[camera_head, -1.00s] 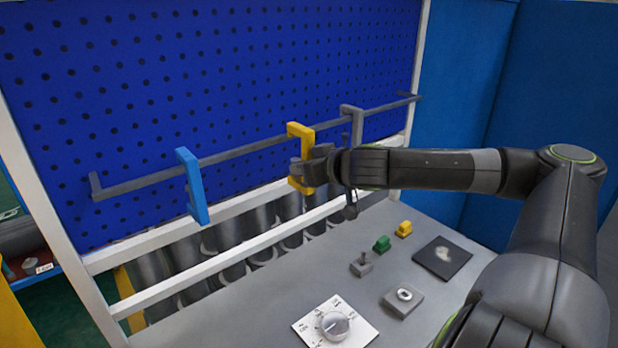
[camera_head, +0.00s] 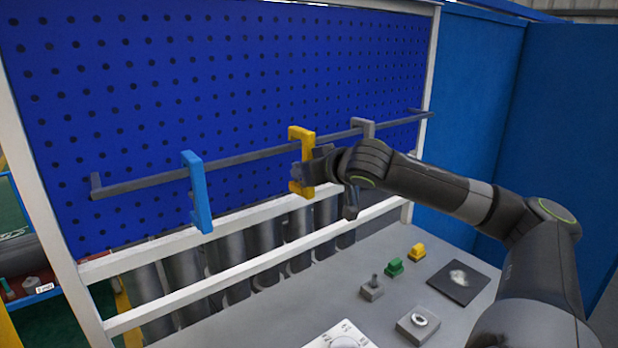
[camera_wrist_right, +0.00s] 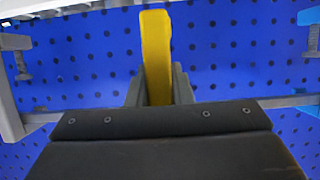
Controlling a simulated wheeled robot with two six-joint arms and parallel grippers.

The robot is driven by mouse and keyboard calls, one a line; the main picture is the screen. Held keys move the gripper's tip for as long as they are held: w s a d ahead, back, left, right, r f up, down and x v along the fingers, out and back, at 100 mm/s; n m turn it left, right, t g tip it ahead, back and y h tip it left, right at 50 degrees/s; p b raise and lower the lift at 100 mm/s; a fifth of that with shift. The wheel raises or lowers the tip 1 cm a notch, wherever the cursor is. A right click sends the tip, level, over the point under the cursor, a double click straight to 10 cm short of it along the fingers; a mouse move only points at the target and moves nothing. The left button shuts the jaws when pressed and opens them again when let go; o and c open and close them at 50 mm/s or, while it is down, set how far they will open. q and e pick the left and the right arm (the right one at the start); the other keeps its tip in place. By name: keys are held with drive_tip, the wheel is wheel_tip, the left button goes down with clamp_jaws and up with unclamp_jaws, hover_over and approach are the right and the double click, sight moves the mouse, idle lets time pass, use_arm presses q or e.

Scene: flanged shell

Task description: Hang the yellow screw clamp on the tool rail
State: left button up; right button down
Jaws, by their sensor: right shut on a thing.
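The yellow screw clamp (camera_head: 307,160) is upright at the dark tool rail (camera_head: 250,157), between the blue clamp and the grey clamp. Its top arm is at rail height; I cannot tell whether it bears on the rail. My right gripper (camera_head: 308,172) is shut on the clamp's upright part from the right. In the right wrist view the yellow clamp (camera_wrist_right: 156,55) stands between my two fingers (camera_wrist_right: 158,88), and the rail (camera_wrist_right: 285,101) runs behind. The clamp's lower end is hidden there by the gripper body. My left gripper is in no view.
A blue clamp (camera_head: 197,190) hangs on the rail to the left. A grey clamp (camera_head: 364,127) hangs close on the right, partly behind my right arm. The blue pegboard (camera_head: 150,90) is behind. Small blocks, including a green one (camera_head: 394,267), sit on the grey bench (camera_head: 270,325).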

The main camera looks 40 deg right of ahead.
sight(297, 182)
drive_tip(key=shift+w+r+p, duration=0.2)
drive_tip(key=shift+w+p, duration=0.15)
drive_tip(key=shift+w, duration=0.4)
drive_tip(key=shift+w+d, duration=0.1)
drive_tip(key=shift+w, duration=0.85)
drive_tip(key=shift+f, duration=0.75)
drive_tip(key=c, duration=1.2)
unclamp_jaws()
drive_tip(key=shift+s, duration=0.1)
drive_tip(key=shift+f, duration=0.1)
